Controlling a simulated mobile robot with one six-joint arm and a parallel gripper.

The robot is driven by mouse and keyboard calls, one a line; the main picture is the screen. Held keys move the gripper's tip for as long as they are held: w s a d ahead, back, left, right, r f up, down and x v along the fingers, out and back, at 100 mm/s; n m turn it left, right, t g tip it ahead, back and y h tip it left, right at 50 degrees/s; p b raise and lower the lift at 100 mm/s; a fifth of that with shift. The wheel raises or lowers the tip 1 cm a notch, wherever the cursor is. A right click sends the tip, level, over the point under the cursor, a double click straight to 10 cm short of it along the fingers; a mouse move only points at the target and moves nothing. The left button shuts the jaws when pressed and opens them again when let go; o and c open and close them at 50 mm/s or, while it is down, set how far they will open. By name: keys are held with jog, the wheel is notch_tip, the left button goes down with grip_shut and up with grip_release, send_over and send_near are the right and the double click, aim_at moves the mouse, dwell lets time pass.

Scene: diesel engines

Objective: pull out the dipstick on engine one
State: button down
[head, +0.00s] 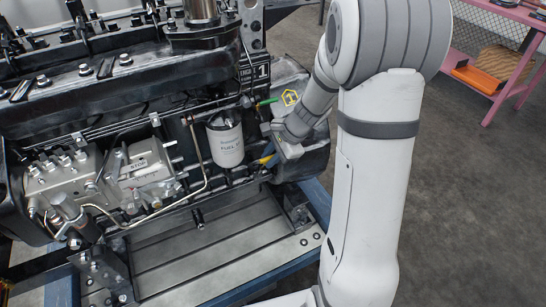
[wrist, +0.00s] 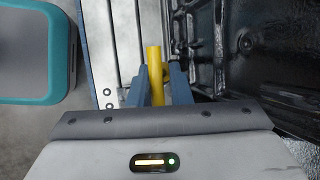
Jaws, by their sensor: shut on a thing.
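Engine one (head: 190,62), a black diesel engine with a "1" plate (head: 262,71), fills the left of the head view. My gripper (head: 271,157) is at its right end, low beside the white filter. The yellow dipstick handle (head: 266,160) shows at the fingertips there. In the wrist view the yellow dipstick handle (wrist: 154,62) stands between the two blue fingers of my gripper (wrist: 158,85), which are shut on it. The dipstick's lower part is hidden, so I cannot tell how far it sits in the engine.
A white filter (head: 226,143) hangs just left of my gripper. A green-handled part (head: 266,102) is above it. The engine rests on a blue stand (head: 316,199) with a metal tray (head: 205,262). A pink table (head: 510,85) with an orange item (head: 478,79) stands back right. Floor between is open.

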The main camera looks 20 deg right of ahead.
jog(key=s+d+r+p, duration=0.1)
jog(key=s+r+p, duration=0.5)
jog(key=r, duration=0.5)
jog(key=c, duration=1.6)
grip_release()
jog(key=shift+a, duration=0.1)
jog(key=shift+o, duration=1.4)
jog(key=shift+f, duration=0.1)
jog(key=v, duration=0.7)
jog(key=shift+d+r+p, duration=0.25)
jog(key=shift+r+p, duration=0.1)
jog(key=shift+p, duration=0.05)
